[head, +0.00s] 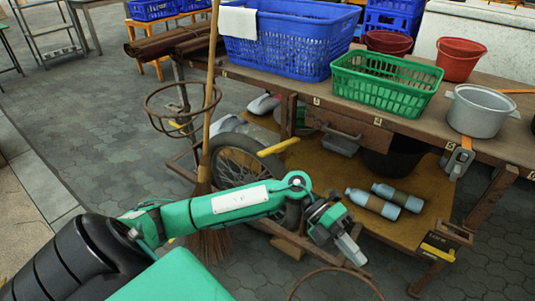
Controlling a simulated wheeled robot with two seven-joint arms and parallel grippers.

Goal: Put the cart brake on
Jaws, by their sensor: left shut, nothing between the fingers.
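The wooden cart (385,118) stands across the right half of the view, with a spoked wheel (243,168) under its left end. A yellow-ended lever (278,147) sticks out just above and right of the wheel; it looks like a brake handle, but I cannot tell its setting. My left gripper (350,250) is shut and empty, pointing down in front of the cart's lower shelf, below and right of the lever and apart from it. My left forearm covers part of the wheel. My right gripper is not in view.
On the cart top are a blue basket (285,45), a green basket (385,85), a red bucket (460,58) and a metal pot (478,110). Bottles (372,201) lie on the lower shelf (330,180). A broom (205,150) stands by the wheel.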

